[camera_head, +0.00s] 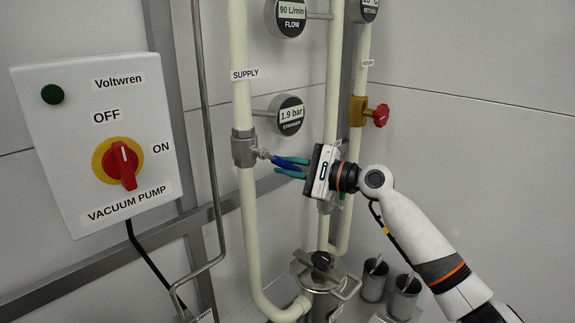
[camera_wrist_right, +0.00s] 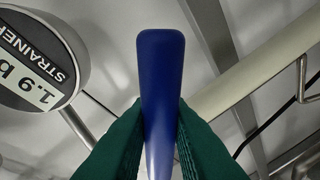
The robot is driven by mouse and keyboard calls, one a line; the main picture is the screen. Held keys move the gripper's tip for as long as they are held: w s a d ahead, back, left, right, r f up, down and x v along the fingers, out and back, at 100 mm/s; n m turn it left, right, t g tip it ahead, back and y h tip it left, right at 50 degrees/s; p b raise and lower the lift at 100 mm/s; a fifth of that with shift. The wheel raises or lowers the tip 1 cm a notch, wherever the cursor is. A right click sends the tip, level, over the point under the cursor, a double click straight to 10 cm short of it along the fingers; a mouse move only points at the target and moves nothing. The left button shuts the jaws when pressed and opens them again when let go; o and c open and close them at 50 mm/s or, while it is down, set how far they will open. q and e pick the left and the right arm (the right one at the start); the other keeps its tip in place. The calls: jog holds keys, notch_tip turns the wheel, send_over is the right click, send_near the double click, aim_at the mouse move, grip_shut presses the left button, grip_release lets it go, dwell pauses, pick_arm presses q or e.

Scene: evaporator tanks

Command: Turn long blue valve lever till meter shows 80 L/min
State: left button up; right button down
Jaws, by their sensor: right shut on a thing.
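The long blue valve lever (camera_head: 285,163) sticks out to the right from a grey valve body (camera_head: 244,148) on the cream SUPPLY pipe. My right gripper (camera_head: 292,168) comes in from the right, its green fingers shut on the lever. In the right wrist view the blue lever (camera_wrist_right: 160,85) stands between the two green fingertips (camera_wrist_right: 160,135), which touch its sides. The flow meter (camera_head: 290,15) at the top reads 90 L/min. My left gripper is not in view.
The strainer gauge (camera_head: 287,115) reads 1.9 bar, just above the lever. A red-handled valve (camera_head: 377,115) is on the RETURN pipe. A vacuum pump switch box (camera_head: 95,140) hangs left. Metal cups (camera_head: 403,297) stand low right, beside a metal lidded vessel (camera_head: 318,270).

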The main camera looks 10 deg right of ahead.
jog(key=c, duration=1.4)
grip_release()
jog(key=shift+o, duration=0.2)
jog(key=shift+d, duration=0.1)
jog(key=shift+s+d+b, duration=0.2)
jog(key=shift+d+b, duration=0.05)
jog(key=shift+b, duration=0.1)
jog(key=b+v, duration=0.3)
jog(key=v, duration=0.8)
jog(key=shift+b, duration=0.3)
jog(key=shift+s+r, duration=0.1)
jog(key=shift+d, duration=0.1)
